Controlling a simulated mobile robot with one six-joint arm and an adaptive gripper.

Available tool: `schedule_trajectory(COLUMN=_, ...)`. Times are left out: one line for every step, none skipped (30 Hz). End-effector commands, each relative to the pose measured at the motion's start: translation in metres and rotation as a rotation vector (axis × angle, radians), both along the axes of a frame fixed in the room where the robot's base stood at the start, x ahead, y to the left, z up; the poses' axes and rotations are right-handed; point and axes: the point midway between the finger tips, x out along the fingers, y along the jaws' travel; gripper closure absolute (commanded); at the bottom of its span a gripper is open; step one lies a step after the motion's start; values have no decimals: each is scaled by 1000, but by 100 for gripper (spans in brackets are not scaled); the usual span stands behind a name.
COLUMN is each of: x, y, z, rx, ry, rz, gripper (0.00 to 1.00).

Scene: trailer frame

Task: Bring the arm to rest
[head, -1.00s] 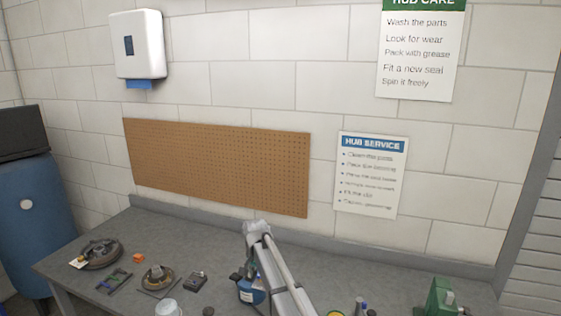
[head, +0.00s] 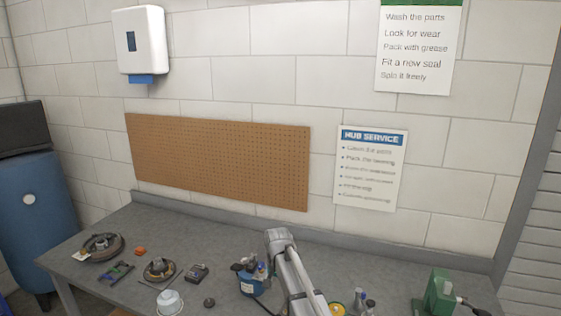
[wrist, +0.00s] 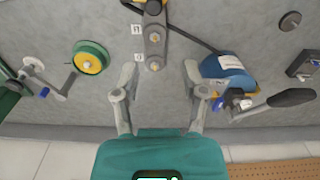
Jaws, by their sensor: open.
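My gripper (wrist: 160,98) shows in the wrist view with its two fingers spread apart. It is open, with nothing held between the fingers. It points down over the grey workbench (head: 222,225). A dark metal bar-like part with white tags (wrist: 154,38) lies beyond the fingertips, apart from them. In the head view my arm reaches out over the bench right of the middle, and the gripper itself is hidden there.
A blue device (head: 248,280) stands left of my arm. A green machine (head: 438,292) stands at the right, and a yellow-and-green round item (wrist: 90,58) lies nearby. Hub parts (head: 100,247) lie at the bench's left. A pegboard (head: 215,160) hangs on the wall behind.

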Motion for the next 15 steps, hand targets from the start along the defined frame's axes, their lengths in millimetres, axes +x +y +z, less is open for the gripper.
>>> schedule_trajectory(x=-13, y=-13, z=-7, rx=0, ry=0, rz=6, gripper=44)
schedule_trajectory(x=-19, y=-19, z=-10, rx=0, ry=0, rz=15, gripper=44)
schedule_trajectory(x=-28, y=-29, z=-13, rx=0, ry=0, rz=25, gripper=44)
schedule_trajectory(x=-34, y=-36, z=-16, rx=0, ry=0, rz=34, gripper=44)
schedule_trajectory(x=-42, y=-45, z=-20, rx=-1, ry=0, rz=43, gripper=44)
schedule_trajectory(x=-54, y=-56, z=-24, rx=-1, ry=0, rz=57, gripper=44)
schedule_trajectory(x=-64, y=-66, z=-29, rx=-1, ry=0, rz=69, gripper=44)
schedule_trajectory(x=-75, y=-76, z=-33, rx=-1, ry=0, rz=82, gripper=44)
schedule_trajectory(x=-90, y=-90, z=-39, rx=-1, ry=0, rz=100, gripper=44)
schedule_trajectory(x=-101, y=-100, z=-43, rx=-1, ry=0, rz=114, gripper=44)
schedule_trajectory(x=-113, y=-109, z=-48, rx=-1, ry=0, rz=129, gripper=44)
schedule_trajectory(x=-127, y=-121, z=-53, rx=-1, ry=0, rz=148, gripper=44)
schedule_trajectory(x=-138, y=-129, z=-57, rx=-1, ry=0, rz=162, gripper=44)
schedule_trajectory(x=-148, y=-137, z=-60, rx=-1, ry=0, rz=174, gripper=44)
schedule_trajectory(x=-161, y=-146, z=-64, rx=-1, ry=0, rz=191, gripper=44)
